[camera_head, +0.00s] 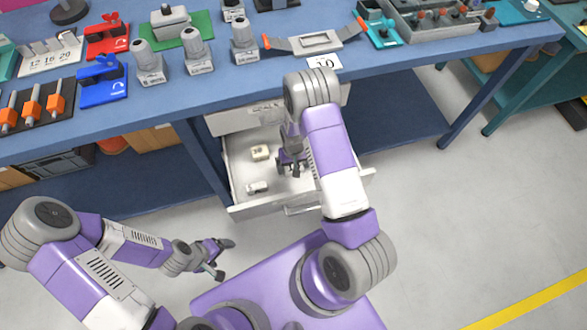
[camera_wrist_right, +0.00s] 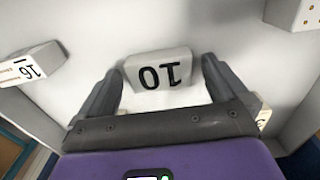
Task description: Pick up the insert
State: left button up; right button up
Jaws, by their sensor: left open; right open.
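A pale block-shaped insert marked 10 (camera_wrist_right: 160,72) lies in the open drawer (camera_head: 240,187). In the right wrist view it sits between and just ahead of the fingertips of my open right gripper (camera_wrist_right: 160,88), with nothing clamped. In the head view my right gripper (camera_head: 292,168) reaches down into the drawer and the 10 insert cannot be made out. Another insert, marked 16 (camera_wrist_right: 32,66), lies to the left in the wrist view. My left gripper (camera_head: 224,259) is open and empty, in front of the bench and away from the drawer.
More inserts lie in the drawer, one at the upper right of the wrist view (camera_wrist_right: 294,14) and one partly hidden behind the right finger (camera_wrist_right: 264,116). The drawer walls surround the right gripper. The blue bench (camera_head: 390,75) above carries tools and fixtures.

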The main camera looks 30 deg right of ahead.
jog(key=shift+r, duration=0.1)
jog(key=c, duration=1.2)
